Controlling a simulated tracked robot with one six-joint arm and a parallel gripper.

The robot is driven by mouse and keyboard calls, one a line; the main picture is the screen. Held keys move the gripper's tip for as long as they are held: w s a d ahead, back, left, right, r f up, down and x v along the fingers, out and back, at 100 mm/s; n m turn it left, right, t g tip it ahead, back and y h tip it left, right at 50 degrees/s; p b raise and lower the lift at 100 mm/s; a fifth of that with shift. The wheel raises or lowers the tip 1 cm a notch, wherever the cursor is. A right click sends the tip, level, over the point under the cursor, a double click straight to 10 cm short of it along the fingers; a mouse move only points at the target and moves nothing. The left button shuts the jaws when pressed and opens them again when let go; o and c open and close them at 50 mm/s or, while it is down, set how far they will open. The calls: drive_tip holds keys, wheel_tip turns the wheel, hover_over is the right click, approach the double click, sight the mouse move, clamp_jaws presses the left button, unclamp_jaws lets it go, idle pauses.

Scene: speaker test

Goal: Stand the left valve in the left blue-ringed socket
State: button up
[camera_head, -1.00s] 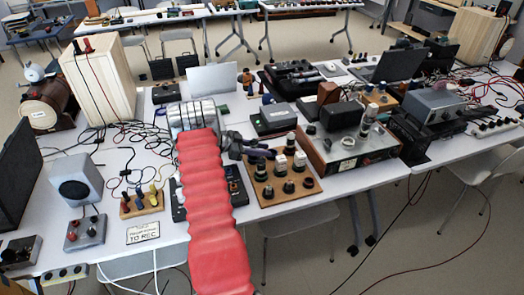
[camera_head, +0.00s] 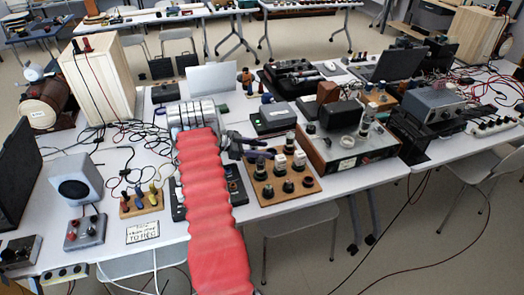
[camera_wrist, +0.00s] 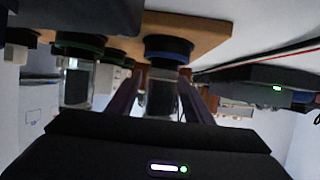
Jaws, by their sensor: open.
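The wooden socket board (camera_head: 262,200) lies on the white table, right of my red-sleeved arm. It bears several upright valves and dark sockets. My gripper (camera_head: 262,148) is at the board's back left, reaching in from the left. In the wrist view, which shows the board upside down, my open gripper (camera_wrist: 160,100) has one finger on each side of a glass valve (camera_wrist: 162,96). That valve's base is at a blue-ringed socket (camera_wrist: 168,45); I cannot tell how deep it sits. Another glass valve (camera_wrist: 76,88) stands beside it at a green-ringed socket (camera_wrist: 78,42).
A large metal-fronted amplifier unit (camera_head: 345,160) stands close right of the board. A dark box with a green light (camera_head: 272,117) is behind it. The table's front edge is just before the board. A small plug board (camera_head: 140,205) and cables lie left of my arm.

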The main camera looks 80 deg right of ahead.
drive_tip(key=v, duration=1.2)
drive_tip(key=shift+w, duration=0.1)
idle(0.5)
